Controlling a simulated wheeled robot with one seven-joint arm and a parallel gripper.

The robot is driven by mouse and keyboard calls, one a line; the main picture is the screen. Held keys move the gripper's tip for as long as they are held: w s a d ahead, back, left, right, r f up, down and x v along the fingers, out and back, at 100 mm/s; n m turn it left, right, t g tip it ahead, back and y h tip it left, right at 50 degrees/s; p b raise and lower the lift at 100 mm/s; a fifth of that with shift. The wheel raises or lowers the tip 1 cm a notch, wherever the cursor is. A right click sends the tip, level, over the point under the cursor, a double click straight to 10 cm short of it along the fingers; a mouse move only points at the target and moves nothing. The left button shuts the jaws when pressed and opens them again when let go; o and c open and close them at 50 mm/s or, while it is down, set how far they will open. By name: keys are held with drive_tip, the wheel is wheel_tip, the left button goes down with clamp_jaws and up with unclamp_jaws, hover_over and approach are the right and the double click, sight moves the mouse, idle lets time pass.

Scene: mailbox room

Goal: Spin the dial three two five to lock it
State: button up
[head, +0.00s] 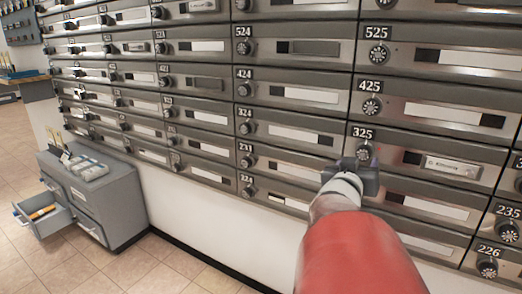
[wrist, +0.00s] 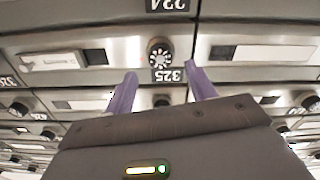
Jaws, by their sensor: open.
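The dial of box 325 (head: 364,152) is a small dark round knob with light marks, under a black 325 label (head: 362,134). In the wrist view the dial (wrist: 160,55) and its label (wrist: 170,75) appear upside down. My gripper (head: 359,166) is just in front of the lower part of the dial in the head view. In the wrist view my gripper's two purple fingers (wrist: 162,80) are spread apart, with the dial centred between and just beyond their tips. Nothing is held between them. Touch with the dial cannot be told. The door looks flush with its neighbours.
Mailboxes with similar dials surround it, including 425 (head: 371,106) above and 226 (head: 487,268) at lower right. A grey cabinet (head: 120,195) with an open drawer (head: 45,222) stands at left. The tiled floor (head: 90,262) before it is clear.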

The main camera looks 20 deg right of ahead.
sight(363, 155)
drive_tip(key=shift+x, duration=2.35)
drive_tip(key=shift+c, duration=0.3)
drive_tip(key=c, duration=0.9)
